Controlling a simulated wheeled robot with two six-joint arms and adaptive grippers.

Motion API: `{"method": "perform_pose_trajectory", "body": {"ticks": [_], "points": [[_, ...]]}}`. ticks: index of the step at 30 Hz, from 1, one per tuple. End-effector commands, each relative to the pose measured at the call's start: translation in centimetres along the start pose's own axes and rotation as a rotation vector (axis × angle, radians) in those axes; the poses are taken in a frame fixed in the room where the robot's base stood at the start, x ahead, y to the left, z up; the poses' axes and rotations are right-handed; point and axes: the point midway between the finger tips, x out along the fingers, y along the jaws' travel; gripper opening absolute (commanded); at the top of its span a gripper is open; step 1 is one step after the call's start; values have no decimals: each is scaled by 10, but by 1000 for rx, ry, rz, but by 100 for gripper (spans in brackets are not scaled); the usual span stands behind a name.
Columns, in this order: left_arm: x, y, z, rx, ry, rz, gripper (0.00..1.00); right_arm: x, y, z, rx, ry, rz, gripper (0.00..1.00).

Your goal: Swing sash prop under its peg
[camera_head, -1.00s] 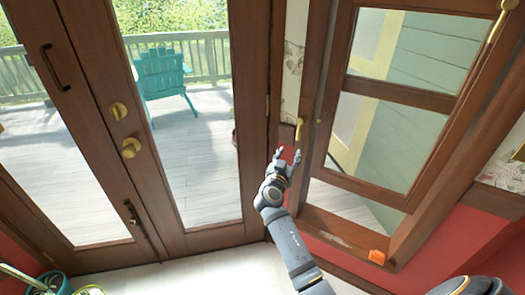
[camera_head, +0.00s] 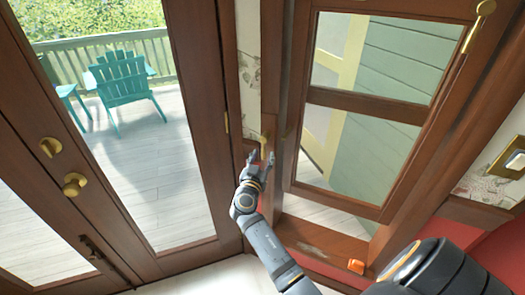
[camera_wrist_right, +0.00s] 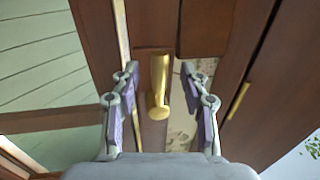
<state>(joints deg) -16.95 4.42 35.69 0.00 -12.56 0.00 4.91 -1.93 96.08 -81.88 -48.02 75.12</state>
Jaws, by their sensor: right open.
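The window sash (camera_head: 340,198), brown wood with two panes, stands at right in the head view. A brass handle-like piece (camera_head: 267,140) sits on the frame post at its left; it also hangs downward with a rounded end in the right wrist view (camera_wrist_right: 159,88). I cannot tell surely whether it is the prop. Another long brass piece (camera_head: 479,24) is at the sash's upper right. No peg can be made out. My right gripper (camera_head: 260,158) is open at the left brass piece, which shows between its fingers (camera_wrist_right: 162,95) with gaps on both sides. My left gripper is not in view.
A glazed brown double door (camera_head: 180,120) with brass knobs (camera_head: 75,184) stands left of the window. An orange object (camera_head: 356,266) lies on the sill (camera_head: 325,240). My dark arm link covers the lower right. A brass-framed plate (camera_head: 509,158) is on the right wall.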

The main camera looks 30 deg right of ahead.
Motion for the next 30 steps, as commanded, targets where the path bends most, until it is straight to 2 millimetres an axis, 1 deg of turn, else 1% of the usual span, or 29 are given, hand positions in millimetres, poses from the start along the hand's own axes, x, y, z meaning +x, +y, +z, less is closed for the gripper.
{"method": "perform_pose_trajectory", "body": {"ticks": [6,16,26,30], "points": [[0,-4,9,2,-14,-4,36,0,0,0,0,0,0,45],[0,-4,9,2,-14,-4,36,0,0,0,0,0,0,0],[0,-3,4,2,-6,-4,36,0,0,0,-1,0,0,0],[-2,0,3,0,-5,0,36,4,4,-1,-16,-1,0,0]]}}
